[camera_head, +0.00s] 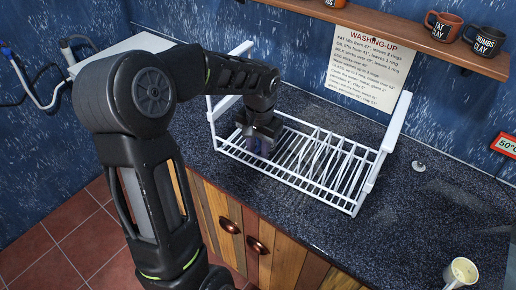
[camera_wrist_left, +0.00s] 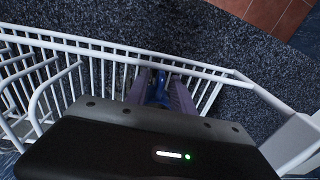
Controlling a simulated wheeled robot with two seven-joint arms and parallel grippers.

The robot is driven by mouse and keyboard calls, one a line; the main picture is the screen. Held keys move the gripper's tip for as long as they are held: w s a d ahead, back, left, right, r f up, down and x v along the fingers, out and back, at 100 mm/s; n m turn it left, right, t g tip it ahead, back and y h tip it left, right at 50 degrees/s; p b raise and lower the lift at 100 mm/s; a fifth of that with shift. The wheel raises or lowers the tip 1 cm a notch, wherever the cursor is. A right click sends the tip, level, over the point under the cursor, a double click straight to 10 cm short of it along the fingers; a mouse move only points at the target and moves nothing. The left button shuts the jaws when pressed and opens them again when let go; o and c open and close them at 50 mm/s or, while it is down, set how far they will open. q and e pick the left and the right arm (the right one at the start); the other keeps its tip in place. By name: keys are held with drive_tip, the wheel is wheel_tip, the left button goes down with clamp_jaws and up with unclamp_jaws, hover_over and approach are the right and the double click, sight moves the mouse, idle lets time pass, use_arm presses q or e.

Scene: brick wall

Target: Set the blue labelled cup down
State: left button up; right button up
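My left gripper (camera_head: 258,140) points down into the left end of the white dish rack (camera_head: 357,152), close above its base wires. A small blue piece (camera_wrist_left: 159,90), likely the blue cup, shows between the two finger pads in the left wrist view. Most of it is hidden by the fingers and the gripper body, and no label is readable. I cannot tell whether the fingers press on it or stand slightly apart from it. My right gripper is in neither view.
A sheet headed "WASHING-UP" (camera_head: 366,68) hangs behind the rack. A shelf (camera_head: 400,32) carries dark and orange mugs (camera_head: 443,27). A pale cup (camera_head: 461,271) stands at the front right of the speckled counter (camera_head: 420,215), which is largely clear right of the rack.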

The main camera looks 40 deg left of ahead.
use_arm(q)
drive_tip(key=shift+r, duration=0.1)
wheel_tip(320, 180, up, 12)
drive_tip(key=shift+s+d+b, duration=0.25)
drive_tip(key=shift+d+b, duration=0.05)
drive_tip(key=shift+d, duration=0.1)
idle(0.9)
